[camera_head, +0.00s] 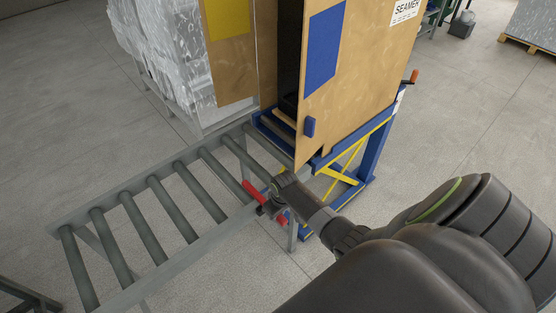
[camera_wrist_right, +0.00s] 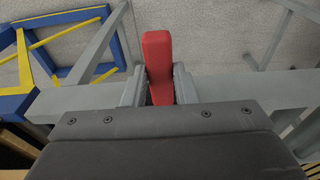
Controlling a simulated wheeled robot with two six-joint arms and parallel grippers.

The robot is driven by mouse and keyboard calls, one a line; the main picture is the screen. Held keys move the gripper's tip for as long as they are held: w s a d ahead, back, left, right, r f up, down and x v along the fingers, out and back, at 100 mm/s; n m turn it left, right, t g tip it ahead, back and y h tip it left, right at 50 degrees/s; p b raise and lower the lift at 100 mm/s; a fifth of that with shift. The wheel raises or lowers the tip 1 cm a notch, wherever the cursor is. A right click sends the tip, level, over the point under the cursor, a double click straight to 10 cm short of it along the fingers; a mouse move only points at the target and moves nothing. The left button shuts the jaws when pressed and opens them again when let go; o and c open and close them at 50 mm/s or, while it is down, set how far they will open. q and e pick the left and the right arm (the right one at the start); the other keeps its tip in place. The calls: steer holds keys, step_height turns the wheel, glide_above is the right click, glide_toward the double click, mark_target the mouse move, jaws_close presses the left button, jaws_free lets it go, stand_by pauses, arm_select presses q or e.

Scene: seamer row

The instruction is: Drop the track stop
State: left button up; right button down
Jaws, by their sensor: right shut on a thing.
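In the head view a red part also shows below the gripper. The lever's lower end is hidden behind the gripper body in the wrist view. My left gripper is not in view.
A tall wooden cabinet marked SEAMER (camera_head: 355,75) stands on a blue and yellow frame (camera_head: 372,145) beside the track's end. A wrapped pallet load (camera_head: 165,55) stands behind the track.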

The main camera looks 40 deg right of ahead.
steer(key=c, duration=1.2)
jaws_free()
steer(key=shift+o, duration=0.2)
step_height(320, 180, up, 17)
steer(key=s, duration=0.2)
steer(key=shift+s, duration=0.4)
steer(key=shift+d+r, duration=0.1)
